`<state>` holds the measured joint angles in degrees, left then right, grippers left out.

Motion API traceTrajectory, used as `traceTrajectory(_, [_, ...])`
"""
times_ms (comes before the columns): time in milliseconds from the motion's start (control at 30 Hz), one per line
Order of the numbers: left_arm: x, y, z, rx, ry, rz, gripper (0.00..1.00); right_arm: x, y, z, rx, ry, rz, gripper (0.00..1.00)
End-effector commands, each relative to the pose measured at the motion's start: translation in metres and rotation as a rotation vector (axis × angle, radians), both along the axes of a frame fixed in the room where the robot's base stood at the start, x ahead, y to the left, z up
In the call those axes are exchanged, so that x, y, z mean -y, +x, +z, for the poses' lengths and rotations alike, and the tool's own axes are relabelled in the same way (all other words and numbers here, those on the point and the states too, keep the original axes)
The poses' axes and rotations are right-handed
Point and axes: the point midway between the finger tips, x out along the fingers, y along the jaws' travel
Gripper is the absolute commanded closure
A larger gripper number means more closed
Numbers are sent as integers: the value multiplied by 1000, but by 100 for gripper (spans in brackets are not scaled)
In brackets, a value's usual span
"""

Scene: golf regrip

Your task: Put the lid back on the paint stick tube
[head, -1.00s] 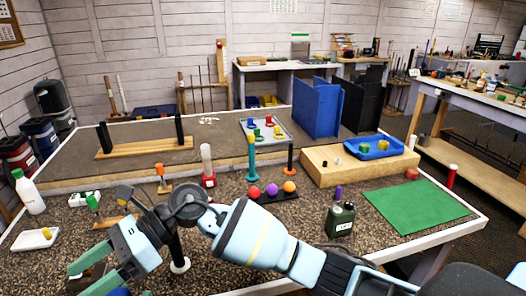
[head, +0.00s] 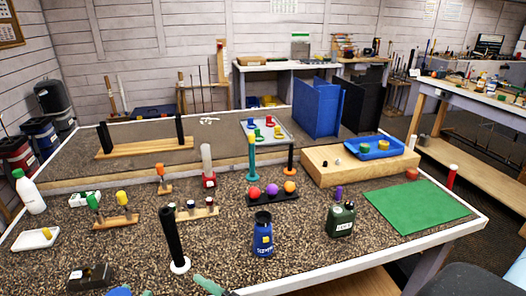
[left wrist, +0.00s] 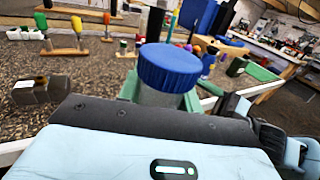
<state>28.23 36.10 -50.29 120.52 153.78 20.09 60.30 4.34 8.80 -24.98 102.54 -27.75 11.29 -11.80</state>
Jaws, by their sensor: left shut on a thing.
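In the left wrist view my left gripper (left wrist: 162,97) has its green fingers closed around a grey cylinder with a ridged blue lid (left wrist: 169,66) at its top. The lid faces the camera and hides most of the cylinder, so I cannot tell whether the two are joined. No separate paint stick tube can be clearly picked out.
A black post on a white foot (head: 172,240) stands near the front, with a dark box (head: 90,278) to its left. A blue bottle (head: 263,238) and green canister (head: 340,220) stand to its right. A green mat (head: 415,206) lies bare at right.

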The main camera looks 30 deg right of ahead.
Motion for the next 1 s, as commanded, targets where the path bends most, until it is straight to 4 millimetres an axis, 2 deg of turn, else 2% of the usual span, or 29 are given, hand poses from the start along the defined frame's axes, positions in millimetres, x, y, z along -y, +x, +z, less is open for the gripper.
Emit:
traceTrajectory(33, [0,0,0,1,-1,0,100,8,-11,-20,-105,58,-30,33])
traceTrajectory(167, [0,0,0,1,-1,0,100,34,-40,-67,-350,176,-122,33])
traceTrajectory(267, [0,0,0,1,-1,0,100,56,-69,-103,-520,240,-198,33])
traceTrajectory(400, [0,0,0,1,-1,0,100,87,-119,-150,-742,305,-310,33])
traceTrajectory(500, [0,0,0,1,-1,0,100,107,-157,-177,-887,341,-386,33])
traceTrajectory(600, [0,0,0,1,-1,0,100,123,-193,-197,-1007,373,-450,33])
traceTrajectory(733, [0,0,0,1,-1,0,100,137,-227,-212,-1115,398,-511,33])
traceTrajectory(867, [0,0,0,1,-1,0,100,144,-245,-219,-1170,413,-543,33])
traceTrajectory(1000, [0,0,0,1,-1,0,100,146,-250,-221,-1186,417,-552,33])
